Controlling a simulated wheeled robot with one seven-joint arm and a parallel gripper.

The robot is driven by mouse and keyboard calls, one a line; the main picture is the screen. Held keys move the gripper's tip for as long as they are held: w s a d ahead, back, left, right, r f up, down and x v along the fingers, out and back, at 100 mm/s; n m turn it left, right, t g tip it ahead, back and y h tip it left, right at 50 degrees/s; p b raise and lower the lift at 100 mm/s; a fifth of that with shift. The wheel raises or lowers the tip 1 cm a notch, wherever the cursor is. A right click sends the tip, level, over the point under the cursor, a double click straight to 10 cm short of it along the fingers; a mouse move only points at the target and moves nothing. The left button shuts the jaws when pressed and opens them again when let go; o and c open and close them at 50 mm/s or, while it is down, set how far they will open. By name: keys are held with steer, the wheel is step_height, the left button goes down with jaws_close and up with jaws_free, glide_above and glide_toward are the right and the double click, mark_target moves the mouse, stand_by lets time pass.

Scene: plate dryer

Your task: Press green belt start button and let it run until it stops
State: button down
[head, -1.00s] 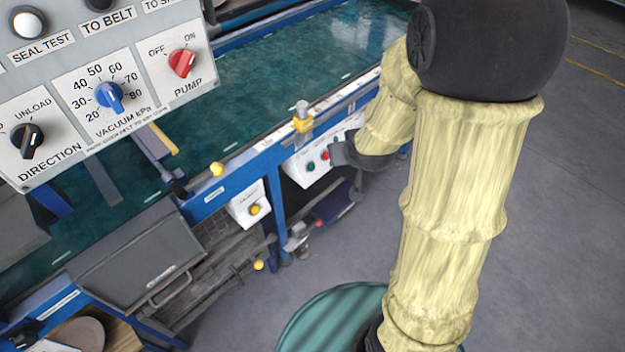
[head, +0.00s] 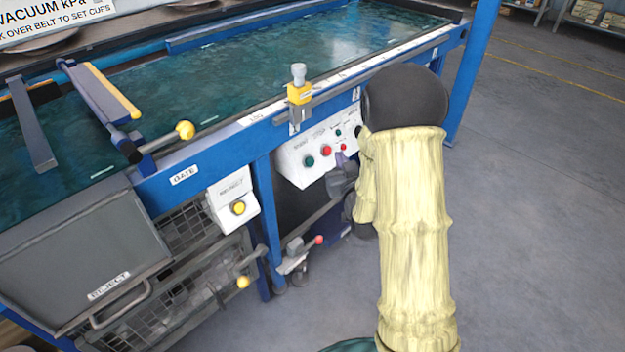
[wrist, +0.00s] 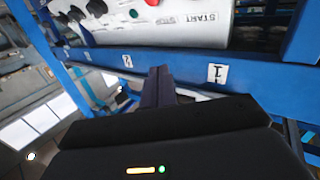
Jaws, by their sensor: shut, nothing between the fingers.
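The white control box (head: 296,178) hangs under the blue belt frame in the head view. On it are a green button (head: 309,161) under the START label and a red button (head: 326,150) under STOP. In the wrist view, my closed dark fingers (wrist: 157,82) point toward the box (wrist: 200,35), which appears upside down, with START right of the fingertips.
The green belt (head: 240,75) runs behind the blue frame. A yellow clamp (head: 299,93) stands above the box. A yellow-knobbed gate lever (head: 185,130), a yellow-button box (head: 232,200) and a grey reject bin (head: 95,255) are to the left. The floor at right is clear.

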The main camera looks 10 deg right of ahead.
mark_target(309, 162)
step_height(309, 162, down, 3)
steer(key=shift+r+t+b, duration=0.2)
steer(key=shift+t+b, duration=0.5)
steer(key=shift+b, duration=0.1)
steer(key=shift+w, duration=0.1)
steer(key=shift+w+a+f+b, duration=0.35)
steer(key=shift+w+a+f, duration=0.4)
steer(key=shift+w, duration=0.25)
steer(key=shift+w+a+f+b, duration=0.3)
steer(key=shift+w+a+f, duration=0.4)
steer(key=shift+w, duration=0.35)
steer(key=shift+w+a+f+b, duration=0.35)
steer(key=shift+w+a+f, duration=0.4)
steer(key=shift+w, duration=0.25)
steer(key=shift+w+a+f, duration=0.15)
steer(key=shift+w+a, duration=0.1)
